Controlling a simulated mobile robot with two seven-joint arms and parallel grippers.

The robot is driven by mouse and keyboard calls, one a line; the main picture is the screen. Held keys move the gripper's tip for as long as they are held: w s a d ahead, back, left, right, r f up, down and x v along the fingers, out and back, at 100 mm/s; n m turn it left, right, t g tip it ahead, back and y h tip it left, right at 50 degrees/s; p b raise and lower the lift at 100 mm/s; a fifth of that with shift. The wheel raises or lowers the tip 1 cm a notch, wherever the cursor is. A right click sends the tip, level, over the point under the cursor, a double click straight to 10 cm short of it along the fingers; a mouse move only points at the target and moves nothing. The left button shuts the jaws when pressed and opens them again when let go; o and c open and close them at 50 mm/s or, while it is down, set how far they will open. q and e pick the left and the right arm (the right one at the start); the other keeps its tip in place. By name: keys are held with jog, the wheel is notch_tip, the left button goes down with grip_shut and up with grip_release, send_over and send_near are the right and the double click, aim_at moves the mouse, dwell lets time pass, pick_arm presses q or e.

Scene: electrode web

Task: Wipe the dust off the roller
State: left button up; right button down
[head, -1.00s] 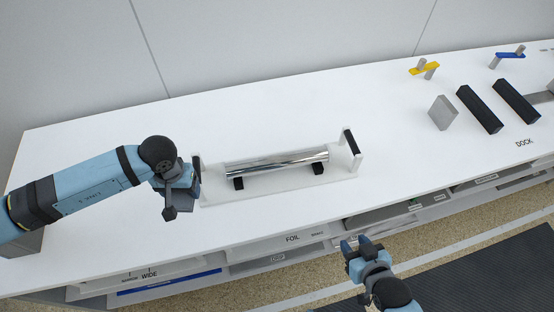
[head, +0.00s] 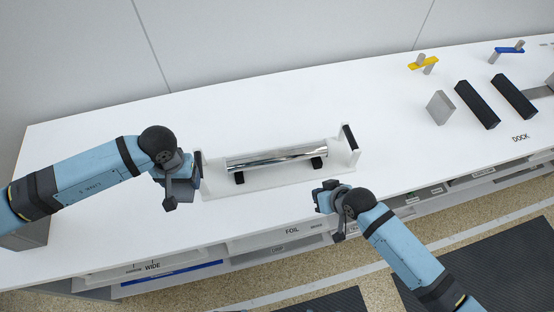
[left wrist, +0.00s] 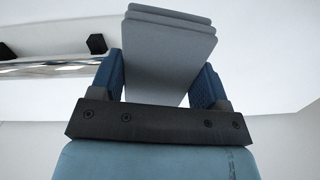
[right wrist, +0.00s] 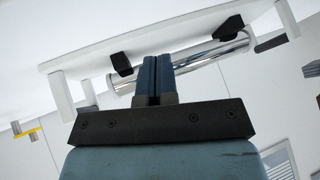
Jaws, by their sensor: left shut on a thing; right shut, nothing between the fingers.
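The roller (head: 290,155) is a shiny chrome cylinder lying on two black supports in a white stand (head: 270,180) with upright ends. It also shows in the left wrist view (left wrist: 45,67) and right wrist view (right wrist: 205,60). I cannot make out dust on it. My left gripper (head: 188,186) is beside the stand's left end. In the left wrist view it is shut on a grey folded cloth (left wrist: 165,55), which is clear of the roller. My right gripper (head: 320,196) is shut and empty, just in front of the stand's right part; its closed fingers show in the right wrist view (right wrist: 154,78).
On the right of the white table (head: 120,150) stand a grey block (head: 440,108), two black blocks (head: 477,104), a yellow-handled piece (head: 423,64) and a blue-handled piece (head: 510,48). Labelled shelves (head: 290,232) run below the front edge. The table behind the roller is clear.

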pick_arm(q)
jog(key=shift+r+p, duration=0.75)
jog(key=shift+r, duration=0.2)
pick_arm(e)
jog(key=w+d+r+g+h, duration=0.2)
jog(key=w+d+r+g, duration=0.15)
jog(key=w, duration=0.45)
pick_arm(q)
jog(key=shift+r+p, duration=0.7)
pick_arm(e)
notch_tip(320, 180, up, 6)
jog(key=m+g+h, duration=0.1)
jog(key=g+h, duration=0.1)
jog(key=h, duration=0.1)
send_over(361, 149)
jog(key=shift+a+r, duration=0.1)
jog(key=shift+r, duration=0.05)
pick_arm(q)
jog(key=shift+f+b, duration=0.5)
pick_arm(e)
jog(key=shift+s+f, duration=0.1)
jog(key=shift+f, duration=0.7)
pick_arm(q)
notch_tip(361, 149, down, 3)
jog(key=b, duration=0.3)
jog(key=shift+f, duration=0.1)
pick_arm(e)
notch_tip(361, 149, down, 4)
jog(key=shift+r, duration=0.25)
jog(key=shift+r, duration=0.1)
